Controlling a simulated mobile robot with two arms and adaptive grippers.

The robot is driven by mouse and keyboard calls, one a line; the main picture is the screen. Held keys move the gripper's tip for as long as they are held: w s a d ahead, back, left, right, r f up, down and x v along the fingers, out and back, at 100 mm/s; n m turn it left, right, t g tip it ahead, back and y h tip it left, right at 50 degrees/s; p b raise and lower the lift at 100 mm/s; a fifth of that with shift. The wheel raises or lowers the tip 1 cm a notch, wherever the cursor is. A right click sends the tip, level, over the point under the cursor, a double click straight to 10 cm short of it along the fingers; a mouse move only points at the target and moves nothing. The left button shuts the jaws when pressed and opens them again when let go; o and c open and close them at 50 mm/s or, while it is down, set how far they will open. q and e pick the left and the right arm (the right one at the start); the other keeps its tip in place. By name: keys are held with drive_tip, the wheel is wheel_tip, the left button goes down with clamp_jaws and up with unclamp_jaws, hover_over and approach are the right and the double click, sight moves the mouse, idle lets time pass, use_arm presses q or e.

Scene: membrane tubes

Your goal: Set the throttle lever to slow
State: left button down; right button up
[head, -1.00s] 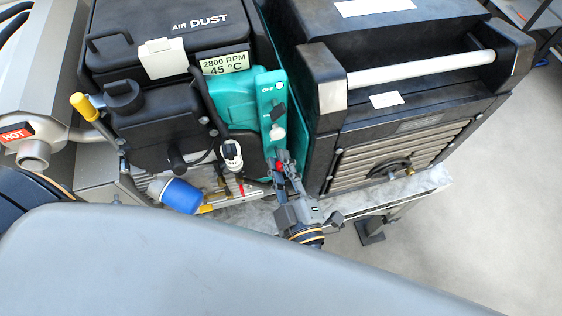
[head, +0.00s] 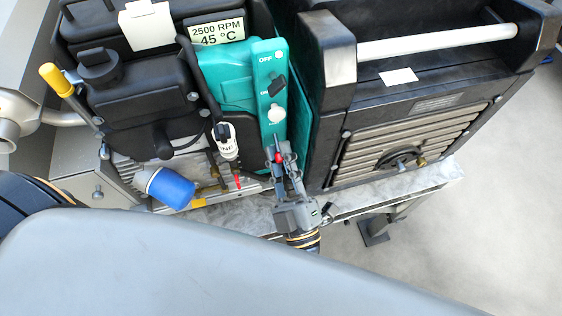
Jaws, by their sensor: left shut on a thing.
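The throttle lever (head: 279,157) shows as a small red tip at the lower end of the teal control panel (head: 275,95). My left gripper (head: 280,154) comes up from below and is shut on the lever, its fingers covering most of it. The lever's slot and its slow and fast marks are hidden or too small to read. The display (head: 216,33) on the engine reads 2500 RPM and 45 °C. My right gripper is not in view.
A white knob (head: 276,114) and a black switch (head: 277,85) sit just above my gripper. A blue filter (head: 171,188) and a thin red piece (head: 238,183) are to the left. The black generator housing (head: 335,140) stands close on the right.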

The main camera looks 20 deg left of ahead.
use_arm(q)
drive_tip(key=shift+w+a+f+t+y+b, duration=0.15)
drive_tip(key=shift+f+t+y+b, duration=0.35)
drive_tip(key=shift+t+b, duration=0.4)
drive_tip(key=shift+r+y+b, duration=0.1)
drive_tip(key=shift+y+b, duration=0.3)
drive_tip(key=shift+b, duration=0.05)
drive_tip(key=shift+r, duration=0.1)
drive_tip(key=c, duration=1.2)
unclamp_jaws()
drive_tip(key=shift+w, duration=0.15)
drive_tip(key=v, duration=1.2)
